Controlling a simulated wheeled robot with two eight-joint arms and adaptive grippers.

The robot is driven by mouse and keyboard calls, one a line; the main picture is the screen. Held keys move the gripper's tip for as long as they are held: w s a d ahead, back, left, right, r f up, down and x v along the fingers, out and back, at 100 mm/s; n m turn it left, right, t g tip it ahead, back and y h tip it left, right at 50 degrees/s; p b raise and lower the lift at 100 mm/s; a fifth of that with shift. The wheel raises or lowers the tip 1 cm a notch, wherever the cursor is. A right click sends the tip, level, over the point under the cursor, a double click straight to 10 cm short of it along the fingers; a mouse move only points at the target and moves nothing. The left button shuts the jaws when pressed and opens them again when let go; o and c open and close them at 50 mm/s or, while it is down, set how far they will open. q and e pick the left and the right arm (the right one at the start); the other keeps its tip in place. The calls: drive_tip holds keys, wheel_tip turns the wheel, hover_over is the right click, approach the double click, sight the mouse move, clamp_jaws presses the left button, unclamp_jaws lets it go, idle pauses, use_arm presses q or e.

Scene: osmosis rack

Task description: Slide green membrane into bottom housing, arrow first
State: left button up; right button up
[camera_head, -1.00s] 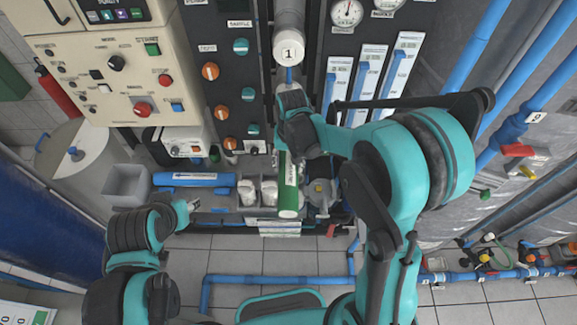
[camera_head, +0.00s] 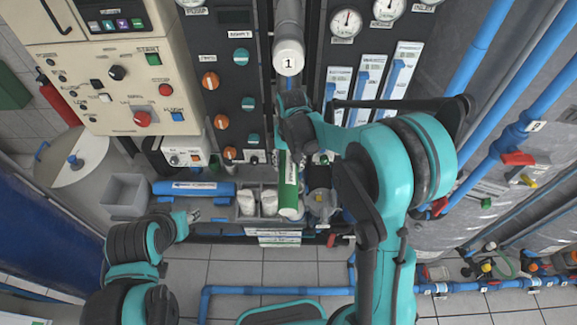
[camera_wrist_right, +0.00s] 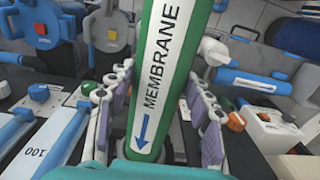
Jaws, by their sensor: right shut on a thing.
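The green membrane (camera_head: 289,185) is a long tube with a white label band, standing below the cap marked 1 in the head view. My right gripper (camera_head: 290,143) is shut around it. In the right wrist view the membrane (camera_wrist_right: 165,75) runs between the two fingers, and its blue arrow points down the picture, towards my wrist. A grey cylinder with a white end marked 1 (camera_head: 289,57) is above the gripper, apart from the membrane; I cannot tell whether it is the bottom housing. My left gripper (camera_head: 192,216) is low at the left, away from the membrane; its finger opening is unclear.
A grey holder with white cylinders (camera_head: 257,203) is just left of the membrane's lower end. A blue tube (camera_head: 193,189) lies further left, beside an open grey bin (camera_head: 124,194). Panels with knobs and gauges flank the cylinder. Blue pipes (camera_head: 490,150) run at the right.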

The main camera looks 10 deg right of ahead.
drive_tip(key=shift+w+d, duration=0.2)
drive_tip(key=shift+w, duration=0.8)
drive_tip(key=shift+w+d, duration=0.2)
drive_tip(key=shift+w, duration=0.75)
use_arm(q)
drive_tip(key=shift+s+f, duration=0.1)
drive_tip(key=shift+s, duration=0.1)
use_arm(e)
drive_tip(key=shift+w+r, duration=0.1)
drive_tip(key=shift+r, duration=0.05)
